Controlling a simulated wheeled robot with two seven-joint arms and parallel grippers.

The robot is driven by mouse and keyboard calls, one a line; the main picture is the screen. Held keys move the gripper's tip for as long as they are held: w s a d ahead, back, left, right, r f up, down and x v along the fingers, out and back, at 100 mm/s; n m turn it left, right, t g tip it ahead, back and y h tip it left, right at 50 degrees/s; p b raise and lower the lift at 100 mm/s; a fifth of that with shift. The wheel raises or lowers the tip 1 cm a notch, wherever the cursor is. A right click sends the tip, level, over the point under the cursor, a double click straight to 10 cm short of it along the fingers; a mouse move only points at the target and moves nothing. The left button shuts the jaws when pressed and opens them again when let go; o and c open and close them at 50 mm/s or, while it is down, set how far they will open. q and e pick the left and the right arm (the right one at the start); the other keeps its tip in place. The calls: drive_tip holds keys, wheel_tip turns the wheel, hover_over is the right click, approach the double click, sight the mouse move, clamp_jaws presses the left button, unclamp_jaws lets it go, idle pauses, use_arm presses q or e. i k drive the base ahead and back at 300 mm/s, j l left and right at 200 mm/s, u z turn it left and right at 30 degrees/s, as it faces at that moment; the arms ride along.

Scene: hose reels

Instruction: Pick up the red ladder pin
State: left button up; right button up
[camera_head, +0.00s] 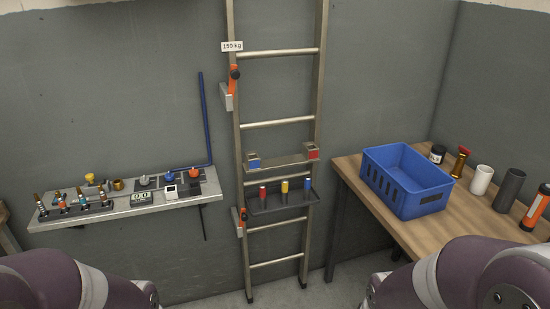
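The red ladder pin (263,192) stands upright at the left end of a small dark tray (282,205) fixed to the ladder (237,130). A yellow pin (284,187) and a blue pin (307,184) stand to its right in the same tray. Just above, a metal crossbar (280,163) spans the ladder, with a blue-marked bracket (253,162) at its left and a red-marked bracket (312,152) at its right. Only upper parts of my two arms show at the bottom corners. Both grippers are out of view, and nothing covers the red pin.
A grey shelf (130,208) with several fittings and small instruments is on the wall at left. A wooden table (425,233) at right holds a blue crate (407,203), a white cup (481,180) and other items. Orange-handled clamps (233,80) sit on the ladder's left rail.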

sight(262, 187)
drive_tip(key=i+u, duration=0.15)
drive_tip(key=u, duration=0.25)
drive_tip(key=i+l+u, duration=0.15)
drive_tip(key=u, duration=0.25)
drive_tip(key=i+l+u, duration=0.1)
drive_tip(key=u, duration=0.3)
drive_tip(key=i+l, duration=0.2)
drive_tip(key=l, duration=0.15)
drive_tip(key=i+l+u, duration=0.15)
drive_tip(key=l, duration=0.2)
drive_tip(key=i+l, duration=0.2)
drive_tip(key=l, duration=0.15)
drive_tip(key=i+l+u, duration=0.15)
drive_tip(key=l, duration=0.25)
drive_tip(key=i+l, duration=0.2)
drive_tip(key=l, duration=0.15)
drive_tip(key=u, duration=0.05)
